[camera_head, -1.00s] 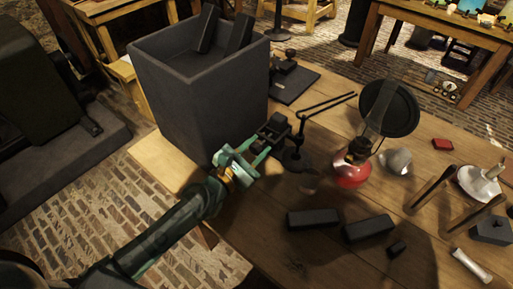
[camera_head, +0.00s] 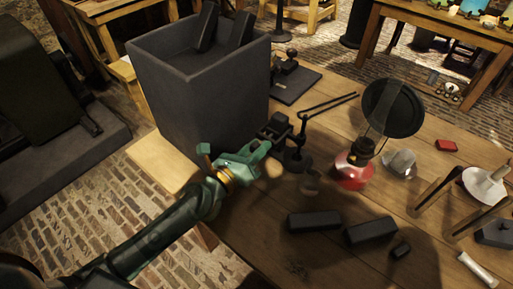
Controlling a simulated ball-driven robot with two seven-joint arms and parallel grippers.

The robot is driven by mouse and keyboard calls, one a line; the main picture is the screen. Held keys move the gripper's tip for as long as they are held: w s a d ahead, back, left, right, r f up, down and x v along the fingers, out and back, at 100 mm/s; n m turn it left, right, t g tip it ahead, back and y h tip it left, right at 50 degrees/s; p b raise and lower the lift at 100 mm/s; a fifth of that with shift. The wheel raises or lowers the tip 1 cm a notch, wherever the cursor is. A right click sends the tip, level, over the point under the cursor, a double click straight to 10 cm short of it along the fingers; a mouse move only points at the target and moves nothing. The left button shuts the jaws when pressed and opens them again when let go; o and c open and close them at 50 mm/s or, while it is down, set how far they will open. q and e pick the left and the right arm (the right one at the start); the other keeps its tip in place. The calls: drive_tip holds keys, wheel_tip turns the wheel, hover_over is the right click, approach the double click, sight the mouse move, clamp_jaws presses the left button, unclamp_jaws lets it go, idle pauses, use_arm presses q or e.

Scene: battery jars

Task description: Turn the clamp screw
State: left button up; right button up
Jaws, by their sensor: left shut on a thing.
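My left gripper (camera_head: 262,148) reaches in from the lower left over the table edge, beside the large grey jar. Its green jaws are shut at a small dark metal piece, which looks like part of the clamp (camera_head: 298,148). The black clamp stands on a round foot on the wooden table, just right of the gripper, with a long thin rod pointing up and right. The clamp screw is too small and dark to make out apart from the jaws. My right gripper is not in view.
The grey jar (camera_head: 200,100) holds two dark plates (camera_head: 208,27) at the table's left. A red lamp with a round dark reflector (camera_head: 392,107) stands right of the clamp. Dark blocks (camera_head: 314,221) lie in front. A black board (camera_head: 291,83) lies behind.

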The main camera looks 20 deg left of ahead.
use_arm(q)
drive_tip(key=shift+s+f+n, duration=0.1)
drive_tip(key=shift+f+n, duration=0.1)
drive_tip(key=shift+n, duration=0.4)
drive_tip(key=o, duration=1)
drive_tip(key=shift+r, duration=0.1)
drive_tip(key=b+v, duration=0.2)
drive_tip(key=v, duration=1.3)
drive_tip(key=shift+s+a, duration=0.15)
drive_tip(key=shift+s, duration=0.15)
drive_tip(key=shift+s+a, duration=0.1)
drive_tip(key=shift+s, duration=0.2)
